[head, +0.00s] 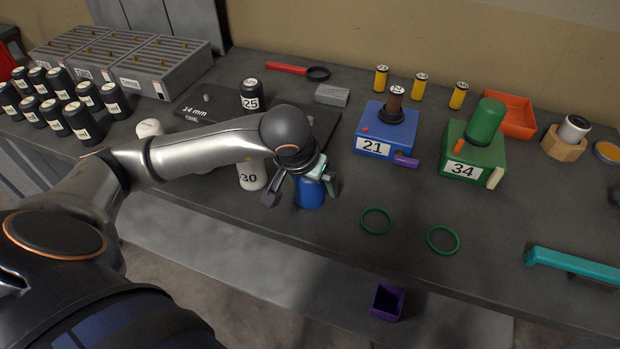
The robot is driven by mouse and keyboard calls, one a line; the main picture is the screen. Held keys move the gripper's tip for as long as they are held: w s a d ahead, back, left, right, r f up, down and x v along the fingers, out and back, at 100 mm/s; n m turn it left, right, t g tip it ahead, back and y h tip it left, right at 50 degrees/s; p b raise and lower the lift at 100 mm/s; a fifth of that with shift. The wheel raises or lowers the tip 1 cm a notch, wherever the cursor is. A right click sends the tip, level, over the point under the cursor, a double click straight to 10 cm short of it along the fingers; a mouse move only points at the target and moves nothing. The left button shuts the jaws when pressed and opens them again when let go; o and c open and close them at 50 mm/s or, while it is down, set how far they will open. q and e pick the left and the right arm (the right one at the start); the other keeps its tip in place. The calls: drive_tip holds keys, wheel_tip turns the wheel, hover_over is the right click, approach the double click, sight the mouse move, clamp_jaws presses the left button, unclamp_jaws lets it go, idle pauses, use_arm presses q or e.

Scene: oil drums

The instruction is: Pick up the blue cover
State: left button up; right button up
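The blue cover (309,194), a small rounded blue cylinder, stands upright on the grey workbench near its front edge. My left gripper (301,190) is just above and around it, pointing down, with one finger on each side of it. The fingers look spread wider than the cover, and I see a gap on the left side. Its upper part is partly hidden by the gripper. My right gripper is not in view.
A white cylinder marked 30 (251,175) stands close left of the cover. A blue box marked 21 (376,140) and a green box marked 34 (466,164) stand right. Two green rings (443,228) lie near the front edge. A purple container (387,303) is lower down.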

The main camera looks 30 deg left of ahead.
use_arm(q)
drive_tip(key=shift+w+f, duration=0.15)
drive_tip(key=shift+f, duration=0.25)
drive_tip(key=shift+c, duration=0.2)
drive_tip(key=shift+r, duration=0.1)
drive_tip(key=c, duration=1.4)
